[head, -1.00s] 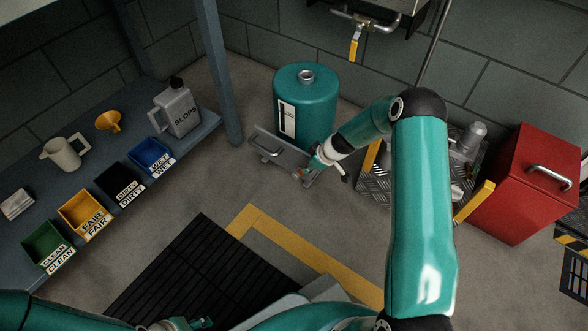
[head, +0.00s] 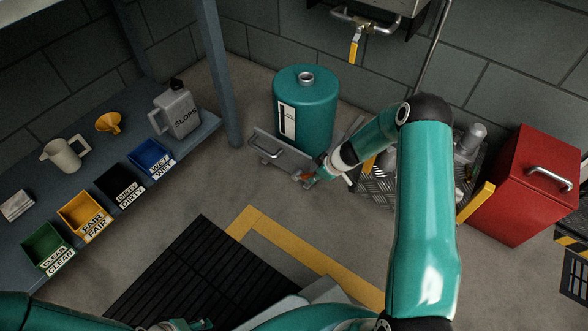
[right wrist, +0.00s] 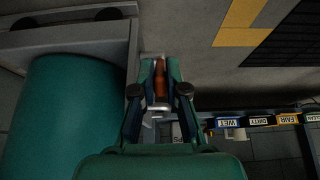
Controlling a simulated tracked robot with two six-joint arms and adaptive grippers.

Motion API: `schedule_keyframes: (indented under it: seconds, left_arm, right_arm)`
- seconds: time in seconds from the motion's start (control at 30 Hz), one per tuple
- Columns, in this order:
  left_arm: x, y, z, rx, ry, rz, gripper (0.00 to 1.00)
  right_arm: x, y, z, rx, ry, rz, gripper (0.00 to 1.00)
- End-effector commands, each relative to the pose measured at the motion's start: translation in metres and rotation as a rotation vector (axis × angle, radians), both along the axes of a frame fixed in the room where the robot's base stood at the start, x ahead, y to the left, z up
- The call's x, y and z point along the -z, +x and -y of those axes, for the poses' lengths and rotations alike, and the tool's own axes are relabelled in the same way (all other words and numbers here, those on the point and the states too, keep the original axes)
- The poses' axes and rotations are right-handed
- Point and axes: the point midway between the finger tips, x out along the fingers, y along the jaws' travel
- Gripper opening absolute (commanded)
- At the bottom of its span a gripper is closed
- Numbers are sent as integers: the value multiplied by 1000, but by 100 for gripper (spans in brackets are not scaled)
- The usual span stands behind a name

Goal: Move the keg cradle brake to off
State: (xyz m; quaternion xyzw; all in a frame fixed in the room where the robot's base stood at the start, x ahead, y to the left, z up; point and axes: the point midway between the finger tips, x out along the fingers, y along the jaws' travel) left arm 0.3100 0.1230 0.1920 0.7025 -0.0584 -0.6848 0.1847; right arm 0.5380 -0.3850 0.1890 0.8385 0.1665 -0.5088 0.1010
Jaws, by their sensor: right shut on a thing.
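The teal keg (head: 306,112) stands upright by the wall in the head view. Its grey metal cradle (head: 268,156) shows in front of it, with a looped handle on the left. My right gripper (head: 312,176) is at the front right end of the cradle. In the right wrist view its jaws (right wrist: 160,80) are shut on an orange-brown brake lever (right wrist: 160,78). The lever's pivot and any on/off marking cannot be made out. My left gripper (head: 200,324) shows only in part at the bottom edge; its jaws are unclear.
A tread-plate platform (head: 372,190) and a red cabinet (head: 525,185) stand to the right. A shelf at left holds a slops jug (head: 178,112) and several coloured bins. A blue post (head: 220,85) rises left of the keg. The floor before the cradle is open.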

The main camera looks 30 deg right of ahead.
Motion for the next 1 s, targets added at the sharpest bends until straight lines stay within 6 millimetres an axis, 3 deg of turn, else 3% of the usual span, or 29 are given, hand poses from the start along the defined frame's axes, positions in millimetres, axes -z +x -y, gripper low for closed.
schedule_keyframes:
  seconds: [0.67, 0.7, 0.83, 1.0]
  left_arm:
    - [0, 0, 0, 0, 0, 0, 42]
    - [0, 0, 0, 0, 0, 0, 42]
    - [0, 0, 0, 0, 0, 0, 42]
    - [0, 0, 0, 0, 0, 0, 42]
  right_arm:
    - [13, -10, 2, 1, 3, -5, 0]
    - [12, -9, 2, -1, 2, -3, 19]
    - [11, -8, 2, -2, 0, -2, 41]
    - [11, -8, 3, -1, 0, -1, 42]
